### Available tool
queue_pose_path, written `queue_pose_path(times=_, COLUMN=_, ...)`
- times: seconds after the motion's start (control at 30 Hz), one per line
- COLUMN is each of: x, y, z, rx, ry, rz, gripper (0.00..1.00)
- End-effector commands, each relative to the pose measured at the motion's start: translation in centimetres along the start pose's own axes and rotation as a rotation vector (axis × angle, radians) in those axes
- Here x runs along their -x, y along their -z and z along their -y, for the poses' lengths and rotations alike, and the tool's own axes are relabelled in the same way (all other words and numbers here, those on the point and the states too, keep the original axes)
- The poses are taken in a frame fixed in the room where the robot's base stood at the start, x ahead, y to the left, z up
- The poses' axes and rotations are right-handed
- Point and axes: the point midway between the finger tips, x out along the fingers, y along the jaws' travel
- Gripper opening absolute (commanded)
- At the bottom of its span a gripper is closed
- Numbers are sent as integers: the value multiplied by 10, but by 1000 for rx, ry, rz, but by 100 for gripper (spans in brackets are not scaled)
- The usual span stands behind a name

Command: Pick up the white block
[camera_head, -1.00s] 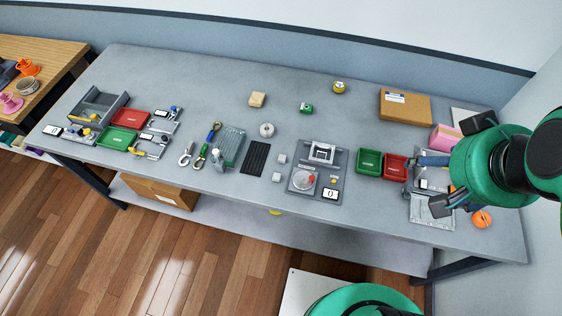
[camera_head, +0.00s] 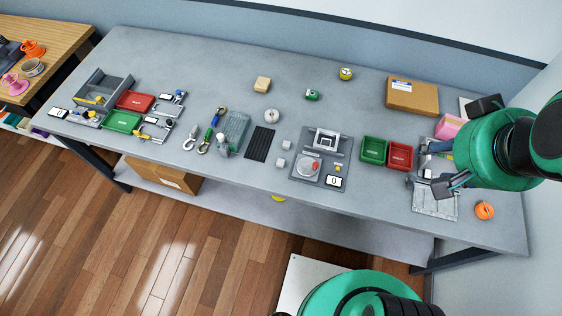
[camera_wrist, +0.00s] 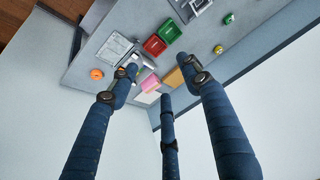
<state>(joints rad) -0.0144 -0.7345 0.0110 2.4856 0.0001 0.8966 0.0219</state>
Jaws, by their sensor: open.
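Two small pale, whitish cubes lie on the grey table: one white block (camera_head: 287,145) farther back and a second pale block (camera_head: 281,162) nearer the front edge, both left of the grey scale station. I cannot tell from their look which one is named. My gripper (camera_head: 434,168) is at the right end of the table, well to the right of both blocks, with its dark blue fingers spread. In the wrist view my gripper (camera_wrist: 160,78) is open with nothing between its fingers. I cannot make out the two blocks in the wrist view.
The grey station (camera_head: 308,170) stands right of the blocks. A green bin (camera_head: 373,150) and a red bin (camera_head: 399,156) lie between it and my gripper. A black ribbed mat (camera_head: 261,143) lies left of the blocks. A cardboard box (camera_head: 412,96) and an orange ball (camera_head: 484,210) are at the right.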

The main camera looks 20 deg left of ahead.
Motion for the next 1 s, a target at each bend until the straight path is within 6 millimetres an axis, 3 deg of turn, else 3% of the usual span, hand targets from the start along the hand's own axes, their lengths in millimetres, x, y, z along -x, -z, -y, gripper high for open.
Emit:
queue_pose_path(times=0.17, x=-16, y=16, z=16, rx=-26, ry=19, rz=40, gripper=48)
queue_pose_path(times=0.37, x=-48, y=42, z=50, rx=-80, ry=43, rz=109, gripper=48)
queue_pose_path(times=0.7, x=-123, y=70, z=133, rx=-183, ry=49, rz=242, gripper=48)
queue_pose_path(times=1.0, x=-199, y=62, z=218, rx=-264, ry=13, rz=350, gripper=48)
